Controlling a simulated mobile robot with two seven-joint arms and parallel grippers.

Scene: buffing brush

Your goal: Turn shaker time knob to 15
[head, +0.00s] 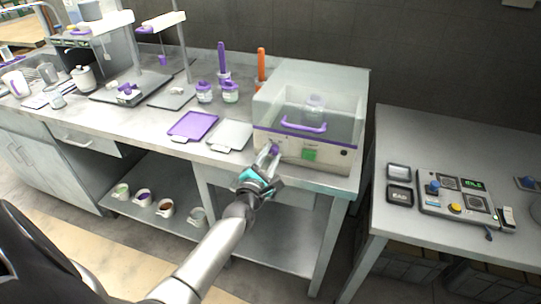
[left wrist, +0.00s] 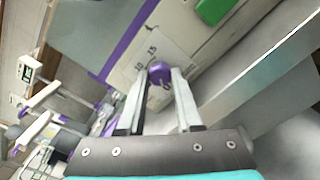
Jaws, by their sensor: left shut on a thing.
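The shaker (head: 330,125) is a pale box with a clear cover, a purple handle and a green display, on the bench in the head view. Its purple time knob (left wrist: 160,72) is on the front panel, with printed numbers around it, 15 among them. My left gripper (head: 270,155) is at the front panel, shut on the knob. In the left wrist view the two fingers of the left gripper (left wrist: 160,84) lie on either side of the knob. The knob's exact setting is hard to read. My right gripper is not in view.
A purple tray (head: 193,126) and a grey tray (head: 230,135) lie left of the shaker. Purple-lidded jars (head: 204,92) stand behind them. A second table (head: 400,245) with a control panel (head: 465,198) stands to the right, across a gap. Cups (head: 143,196) sit on the lower shelf.

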